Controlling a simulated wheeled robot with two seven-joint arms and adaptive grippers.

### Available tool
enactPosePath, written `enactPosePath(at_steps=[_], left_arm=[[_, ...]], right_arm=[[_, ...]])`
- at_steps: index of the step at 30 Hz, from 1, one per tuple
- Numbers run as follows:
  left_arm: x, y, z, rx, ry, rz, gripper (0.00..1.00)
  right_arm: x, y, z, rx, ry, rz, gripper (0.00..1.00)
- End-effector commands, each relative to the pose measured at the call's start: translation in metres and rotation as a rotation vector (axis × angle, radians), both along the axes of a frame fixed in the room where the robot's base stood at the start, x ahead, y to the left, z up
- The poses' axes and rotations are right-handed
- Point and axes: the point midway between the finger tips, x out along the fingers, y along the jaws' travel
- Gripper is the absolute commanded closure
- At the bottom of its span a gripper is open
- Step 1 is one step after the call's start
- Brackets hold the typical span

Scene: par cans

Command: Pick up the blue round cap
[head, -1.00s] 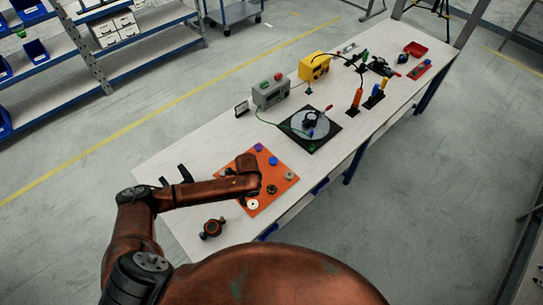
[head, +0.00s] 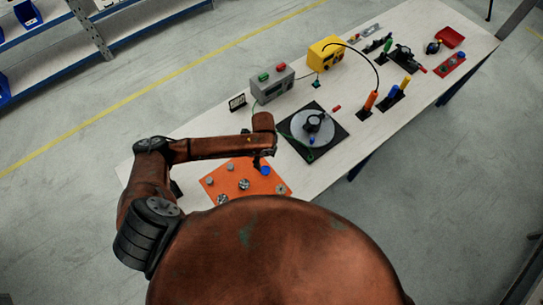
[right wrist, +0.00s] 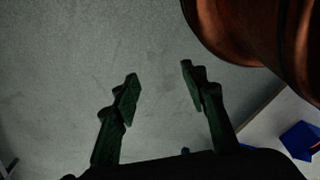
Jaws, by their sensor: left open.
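The blue round cap (head: 265,170) sits on the orange board (head: 212,187), near its far right part in the head view. My left gripper (head: 258,162) hangs from the arm end just above and beside the cap; its fingers are small and dark there. It is open, and I cannot tell whether it touches the cap. My right gripper (right wrist: 160,88) shows in the right wrist view with its two fingers apart and nothing between them, above grey floor.
Several grey round caps (head: 244,184) share the board. A round turntable (head: 300,123) on a black mat is close on the right. A grey box (head: 272,84) with buttons and a yellow box (head: 326,53) stand farther back. A blue object (right wrist: 300,140) is at right in the right wrist view.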

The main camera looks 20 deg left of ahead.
Motion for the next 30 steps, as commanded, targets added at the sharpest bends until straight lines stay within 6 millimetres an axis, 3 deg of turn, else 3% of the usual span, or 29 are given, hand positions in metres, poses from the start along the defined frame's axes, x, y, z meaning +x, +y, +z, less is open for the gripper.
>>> enactPosePath(at_steps=[5, 16, 19, 25, 30], left_arm=[[-0.006, 0.0, -0.012, 0.001, -0.001, 0.001, 0.46], [-0.001, 0.001, -0.06, 0.002, 0.006, 0.001, 0.46], [-0.001, 0.001, -0.073, 0.002, 0.005, -0.001, 0.46], [-0.001, 0.001, -0.08, 0.001, 0.003, -0.001, 0.46], [-0.001, 0.001, -0.079, 0.001, 0.003, -0.001, 0.46]], right_arm=[[-0.005, 0.001, 0.001, 0.001, 0.005, -0.002, 0.6], [-0.062, -0.006, 0.008, -0.007, 0.072, -0.016, 0.6], [-0.053, -0.008, 0.008, -0.009, 0.064, -0.012, 0.6], [-0.009, -0.008, 0.011, -0.008, 0.006, -0.001, 0.6], [-0.01, -0.008, 0.01, -0.008, 0.009, -0.001, 0.6]])
